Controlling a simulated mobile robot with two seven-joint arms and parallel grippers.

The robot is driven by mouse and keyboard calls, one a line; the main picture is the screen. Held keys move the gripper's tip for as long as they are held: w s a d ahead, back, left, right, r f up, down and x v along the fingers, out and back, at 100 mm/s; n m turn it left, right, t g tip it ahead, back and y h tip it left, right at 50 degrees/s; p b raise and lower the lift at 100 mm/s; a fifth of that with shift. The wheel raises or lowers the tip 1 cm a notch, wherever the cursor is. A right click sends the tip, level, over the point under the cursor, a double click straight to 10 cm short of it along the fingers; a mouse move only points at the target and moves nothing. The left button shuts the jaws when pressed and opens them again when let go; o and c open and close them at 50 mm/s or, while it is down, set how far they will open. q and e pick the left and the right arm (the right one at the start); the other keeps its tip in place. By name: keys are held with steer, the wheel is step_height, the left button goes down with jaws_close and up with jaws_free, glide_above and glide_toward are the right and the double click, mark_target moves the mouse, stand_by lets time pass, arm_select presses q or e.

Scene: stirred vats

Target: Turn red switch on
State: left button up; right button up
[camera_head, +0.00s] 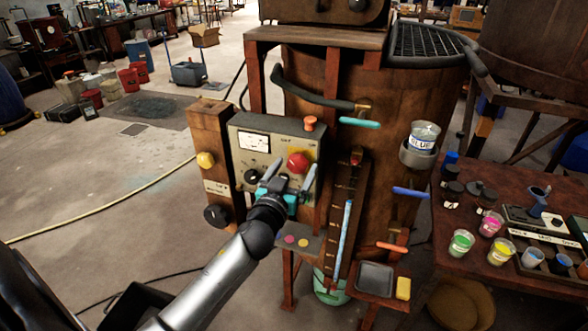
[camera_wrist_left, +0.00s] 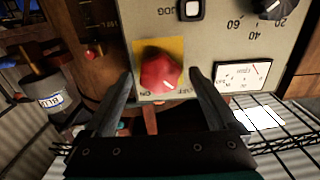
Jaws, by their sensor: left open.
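The red switch (camera_head: 298,162) is a faceted knob on the front of a grey control box (camera_head: 250,135) on the rusty vat. In the left wrist view the red switch (camera_wrist_left: 161,72) sits on a yellow plate, with ON and OFF lettering at its lower edge. A white mark on the knob's lower right points toward the OFF side. My left gripper (camera_head: 290,178) is open in front of the box. In the wrist view its two fingers (camera_wrist_left: 160,85) lie either side of the knob, apparently without touching it. My right gripper is not in view.
A gauge (camera_head: 254,141) and a black dial share the box, with an orange-red button (camera_head: 310,122) on top. A wooden post with a yellow knob (camera_head: 206,160) stands left. A paint-pot table (camera_head: 460,220) is right.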

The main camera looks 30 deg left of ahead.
arm_select(q)
steer(key=c, duration=1.4)
steer(key=shift+m, duration=0.3)
steer(key=m, duration=0.4)
steer(key=shift+p, duration=0.3)
steer(key=m, duration=0.9)
steer(key=shift+m+p, duration=0.3)
steer(key=shift+p, duration=0.1)
steer(key=shift+m, duration=1.9)
steer(key=shift+f, duration=0.1)
